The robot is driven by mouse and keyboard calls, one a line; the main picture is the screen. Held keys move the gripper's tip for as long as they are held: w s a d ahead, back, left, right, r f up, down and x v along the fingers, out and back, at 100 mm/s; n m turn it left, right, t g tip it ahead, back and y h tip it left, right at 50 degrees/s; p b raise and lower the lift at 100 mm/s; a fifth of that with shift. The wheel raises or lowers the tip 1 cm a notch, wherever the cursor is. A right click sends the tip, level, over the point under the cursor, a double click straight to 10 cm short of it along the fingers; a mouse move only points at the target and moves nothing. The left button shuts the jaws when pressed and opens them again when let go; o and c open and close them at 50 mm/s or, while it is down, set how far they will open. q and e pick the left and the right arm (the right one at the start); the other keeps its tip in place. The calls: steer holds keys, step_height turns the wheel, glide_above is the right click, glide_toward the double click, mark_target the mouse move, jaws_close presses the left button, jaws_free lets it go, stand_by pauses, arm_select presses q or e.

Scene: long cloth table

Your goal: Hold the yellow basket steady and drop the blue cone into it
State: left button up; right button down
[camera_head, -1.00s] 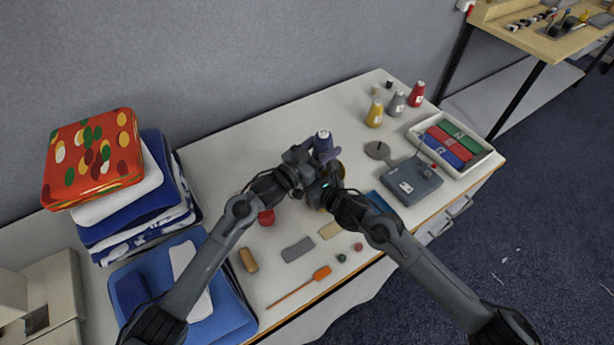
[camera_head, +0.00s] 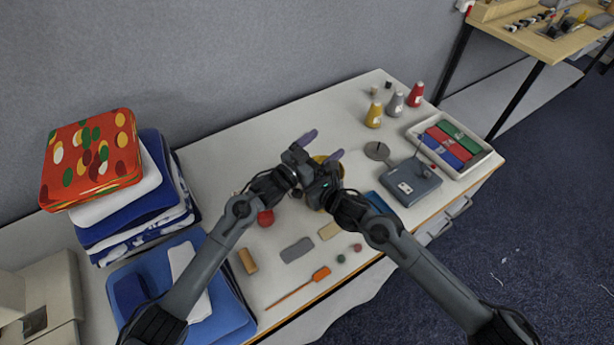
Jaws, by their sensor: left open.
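My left gripper (camera_head: 323,146) is open, with its two purple fingertips spread apart over the yellow basket. The yellow basket (camera_head: 319,158) stands mid-table, mostly hidden behind both grippers; only bits of its rim show. My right gripper (camera_head: 324,190) is at the basket's near right side. Its fingers are hidden, so I cannot tell how they stand on the rim. The blue cone is not visible now; the basket's inside is largely covered by my grippers.
Yellow (camera_head: 374,115), grey (camera_head: 396,104) and red (camera_head: 415,95) cones stand at the back right. A white tray (camera_head: 483,160) and a blue-grey device (camera_head: 411,182) are to the right. Folded cloths (camera_head: 140,215) are stacked left. A red spool (camera_head: 265,218) is close to my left wrist.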

arm_select(q)
steer(key=shift+g+y, duration=0.3)
steer(key=shift+g, duration=0.1)
steer(key=f, duration=0.2)
steer(key=s+f, duration=0.1)
steer(key=f, duration=0.2)
steer(key=shift+s+a+f, duration=0.1)
steer(key=shift+f, duration=0.2)
arm_select(e)
steer(key=shift+w+a+r, duration=0.2)
steer(key=shift+r, duration=0.45)
arm_select(q)
steer(key=shift+s+a+r, duration=0.1)
steer(key=shift+r, duration=0.1)
arm_select(e)
steer(key=shift+d, duration=0.1)
steer(key=shift+s+d+f, duration=0.2)
steer(key=shift+d+f, duration=0.1)
steer(key=shift+f, duration=0.1)
arm_select(q)
steer(key=s+a+r, duration=0.3)
steer(key=s+a, duration=0.1)
steer(key=shift+s+a+r+t, duration=0.35)
steer(key=shift+s+r+t, duration=0.05)
steer(key=shift+r, duration=0.1)
arm_select(e)
steer(key=shift+s, duration=0.15)
